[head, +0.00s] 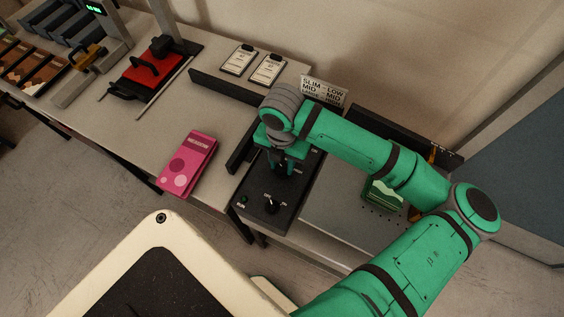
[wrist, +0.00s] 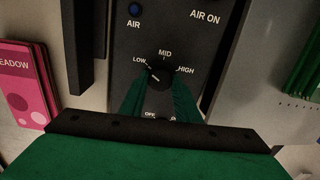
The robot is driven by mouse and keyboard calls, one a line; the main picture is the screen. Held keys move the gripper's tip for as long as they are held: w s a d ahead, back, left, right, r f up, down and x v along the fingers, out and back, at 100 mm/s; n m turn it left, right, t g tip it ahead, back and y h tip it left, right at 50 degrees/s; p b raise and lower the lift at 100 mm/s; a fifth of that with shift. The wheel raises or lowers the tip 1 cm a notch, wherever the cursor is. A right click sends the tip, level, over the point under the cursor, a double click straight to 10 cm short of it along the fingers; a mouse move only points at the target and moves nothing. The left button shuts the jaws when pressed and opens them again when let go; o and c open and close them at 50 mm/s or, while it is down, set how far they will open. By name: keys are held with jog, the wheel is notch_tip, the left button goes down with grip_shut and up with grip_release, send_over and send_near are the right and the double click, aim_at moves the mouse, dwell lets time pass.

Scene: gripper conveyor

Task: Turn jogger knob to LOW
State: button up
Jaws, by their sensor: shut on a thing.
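The jogger knob (wrist: 160,74) is black and sits on the black control panel (head: 253,188), below the word MID, with LOW at its left and HIGH at its right. A pale mark on the knob appears to point up and left, toward LOW. My gripper (wrist: 159,84) comes from below in the wrist view, its two green fingers on either side of the knob, shut on it. In the head view my gripper (head: 282,167) is over the upper part of the panel, and the arm and fingers hide the knob there.
A second knob (head: 271,206) marked OFF sits nearer on the panel, beside a green button (head: 243,199). A blue AIR button (wrist: 134,10) is farther up. Pink packs (head: 188,164) lie at left; green packs (head: 384,194) lie at right. A sign (head: 323,91) stands behind.

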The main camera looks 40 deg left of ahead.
aim_at(283, 167)
jog(key=shift+w, duration=0.1)
dwell(0.4)
jog(key=o, duration=1)
jog(key=shift+o, duration=0.2)
notch_tip(283, 167, up, 11)
jog(key=shift+f, duration=0.15)
